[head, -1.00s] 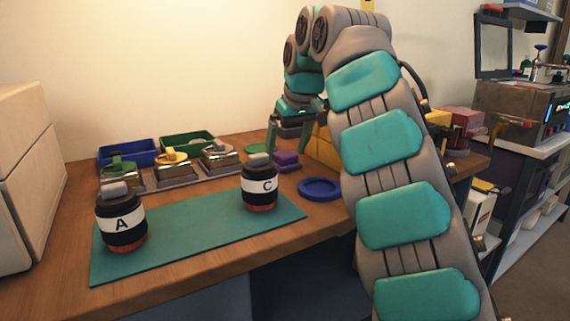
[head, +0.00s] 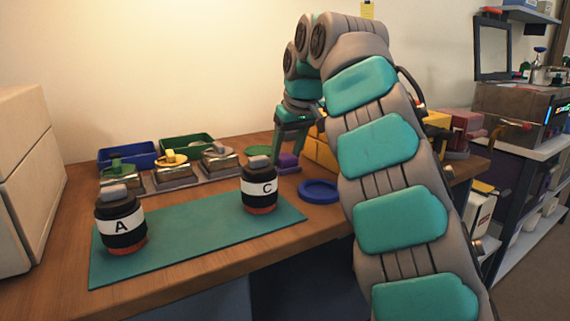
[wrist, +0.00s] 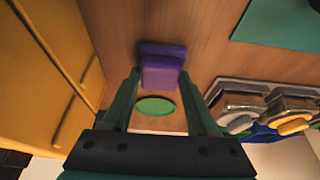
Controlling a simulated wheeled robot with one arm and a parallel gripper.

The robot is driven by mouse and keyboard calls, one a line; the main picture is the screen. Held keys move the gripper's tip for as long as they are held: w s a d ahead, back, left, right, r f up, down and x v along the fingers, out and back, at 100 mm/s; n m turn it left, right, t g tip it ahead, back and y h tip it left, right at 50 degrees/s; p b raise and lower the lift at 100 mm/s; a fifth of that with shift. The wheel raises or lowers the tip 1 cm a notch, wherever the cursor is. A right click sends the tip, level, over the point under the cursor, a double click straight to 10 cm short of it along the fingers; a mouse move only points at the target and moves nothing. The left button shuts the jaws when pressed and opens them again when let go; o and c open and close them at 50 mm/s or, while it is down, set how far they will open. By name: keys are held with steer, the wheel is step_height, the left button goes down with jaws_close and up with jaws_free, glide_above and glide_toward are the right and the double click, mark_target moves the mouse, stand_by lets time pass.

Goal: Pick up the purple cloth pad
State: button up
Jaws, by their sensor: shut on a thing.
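The purple cloth pad (head: 289,162) is a small purple block with a raised part, on the wooden table behind jar C. It also shows in the wrist view (wrist: 162,70). My gripper (head: 287,156) reaches down over it from above, with its green fingers on either side. In the wrist view my gripper (wrist: 160,77) has its fingertips against the two sides of the pad and is shut on it. The pad appears to be at table height; I cannot tell whether it still touches the wood.
A yellow container (head: 321,153) stands close right of the pad. A green disc (head: 262,151) and blue ring (head: 320,191) lie nearby. Jars A (head: 121,222) and C (head: 259,187) stand on a teal mat (head: 190,235). Blue (head: 128,155) and green (head: 187,146) trays stand behind.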

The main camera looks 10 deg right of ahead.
mark_target(285, 157)
steer(key=shift+c, duration=1.2)
steer(key=shift+r, duration=0.15)
steer(key=shift+r+p, duration=0.95)
steer(key=shift+r, duration=0.8)
steer(key=shift+s+f+b, duration=0.2)
steer(key=shift+b, duration=0.15)
steer(key=shift+s+d+b, duration=0.15)
steer(key=shift+s+b, duration=0.4)
steer(key=shift+s, duration=0.3)
steer(key=s+b, duration=0.1)
steer(key=s, duration=0.3)
steer(key=s+r+b, duration=0.1)
steer(key=s, duration=0.4)
steer(key=s+d+b, duration=0.1)
steer(key=s, duration=0.4)
steer(key=shift+d+r, duration=0.1)
steer(key=shift+r, duration=0.25)
steer(key=shift+w, duration=0.1)
